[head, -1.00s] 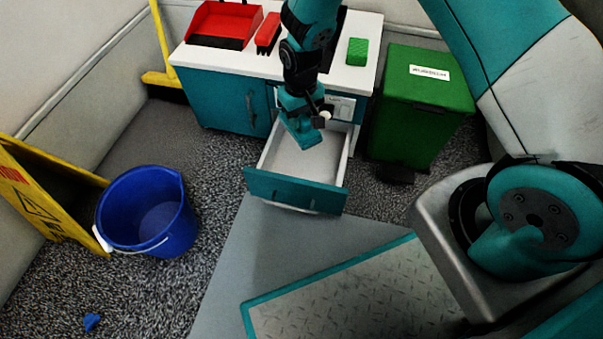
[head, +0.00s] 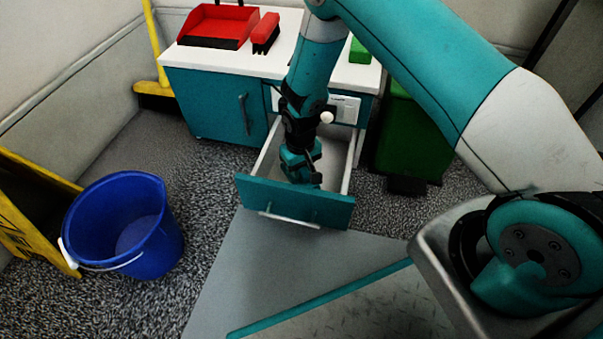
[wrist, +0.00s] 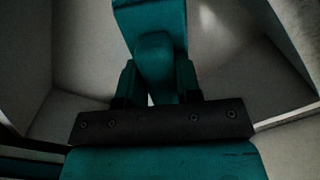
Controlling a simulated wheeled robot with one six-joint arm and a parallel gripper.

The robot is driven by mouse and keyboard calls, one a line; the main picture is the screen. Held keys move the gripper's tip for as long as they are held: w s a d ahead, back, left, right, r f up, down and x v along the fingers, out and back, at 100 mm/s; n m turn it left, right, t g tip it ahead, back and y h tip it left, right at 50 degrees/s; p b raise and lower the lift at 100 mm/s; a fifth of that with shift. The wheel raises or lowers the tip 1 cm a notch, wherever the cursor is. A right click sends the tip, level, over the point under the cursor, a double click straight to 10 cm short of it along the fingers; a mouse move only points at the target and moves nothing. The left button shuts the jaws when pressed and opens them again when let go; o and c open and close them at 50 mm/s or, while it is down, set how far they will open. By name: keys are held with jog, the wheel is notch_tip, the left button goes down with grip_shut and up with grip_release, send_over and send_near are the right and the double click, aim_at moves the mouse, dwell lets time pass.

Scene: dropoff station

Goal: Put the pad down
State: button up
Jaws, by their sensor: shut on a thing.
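My gripper (head: 301,162) is down inside the open drawer (head: 296,203), pointing downward. In the wrist view my gripper (wrist: 156,80) is shut on a teal piece, the pad (wrist: 150,18), which has a rounded part between the fingers and a broader end beyond them. The drawer's pale inside (wrist: 235,75) surrounds it. The picture is dark, and I cannot tell whether the pad touches the drawer floor. In the head view my wrist and the drawer front partly hide the pad.
The teal cabinet (head: 214,103) has a white top with a red dustpan (head: 212,27), a red brush (head: 265,31) and a green block (head: 360,52). A green bin (head: 411,140) stands right of the drawer. A blue bucket (head: 152,245) and yellow sign (head: 22,210) are at left.

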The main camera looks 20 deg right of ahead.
jog(key=shift+f, duration=0.4)
jog(key=shift+f, duration=0.15)
jog(key=o, duration=0.8)
jog(key=shift+o, duration=0.2)
